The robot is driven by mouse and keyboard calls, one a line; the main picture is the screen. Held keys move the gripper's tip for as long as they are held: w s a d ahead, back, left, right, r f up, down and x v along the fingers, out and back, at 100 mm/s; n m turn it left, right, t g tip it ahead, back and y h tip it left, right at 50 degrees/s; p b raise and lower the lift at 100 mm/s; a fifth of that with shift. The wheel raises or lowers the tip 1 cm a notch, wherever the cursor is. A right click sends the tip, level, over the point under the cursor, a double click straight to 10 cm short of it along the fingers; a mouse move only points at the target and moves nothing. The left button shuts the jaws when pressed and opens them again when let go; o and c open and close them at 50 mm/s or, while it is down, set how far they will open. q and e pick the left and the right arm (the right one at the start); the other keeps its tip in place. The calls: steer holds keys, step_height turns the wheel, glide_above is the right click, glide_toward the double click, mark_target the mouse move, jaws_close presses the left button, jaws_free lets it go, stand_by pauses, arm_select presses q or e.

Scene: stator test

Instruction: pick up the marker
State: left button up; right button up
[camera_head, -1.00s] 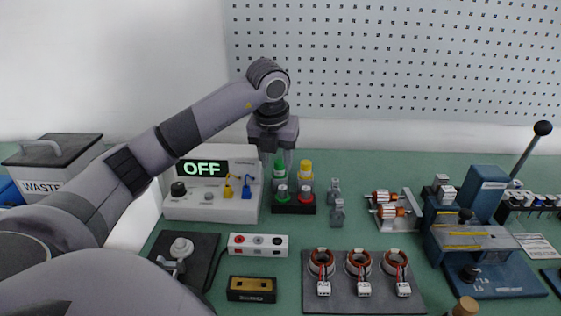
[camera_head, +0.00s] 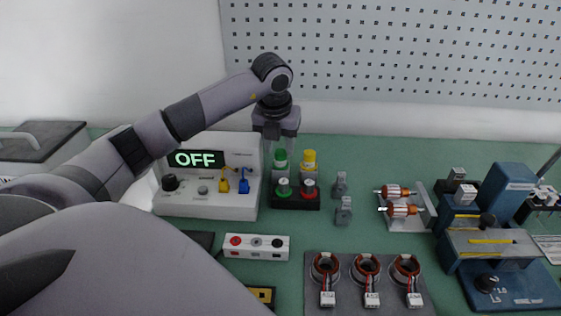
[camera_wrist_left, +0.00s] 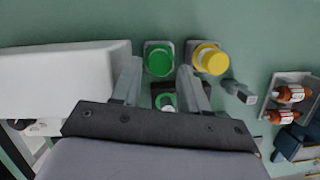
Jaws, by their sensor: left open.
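Several markers stand upright in a dark holder (camera_head: 296,202). The green marker (camera_head: 280,159) and yellow marker (camera_head: 309,160) are at its back, with another green-capped one (camera_head: 284,188) and a red-capped one (camera_head: 309,189) in front. My left gripper (camera_head: 276,138) points down above the holder's back left, over the green marker; it is open and empty. In the left wrist view its fingers (camera_wrist_left: 158,72) are apart, with the back green cap (camera_wrist_left: 158,61) showing between and beyond them. The yellow cap (camera_wrist_left: 211,60) is just right of the right finger. My right gripper is not in view.
A white power box reading OFF (camera_head: 226,205) stands close left of the holder. Grey clips (camera_head: 343,214) and a rotor stand (camera_head: 407,222) are to the right. A stator mat (camera_head: 345,300) is in front, a blue fixture (camera_head: 509,195) farther right. Pegboard stands behind.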

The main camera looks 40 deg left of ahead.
arm_select(q)
steer(key=shift+x, duration=1.2)
steer(key=c, duration=0.8)
steer(key=shift+r, duration=0.15)
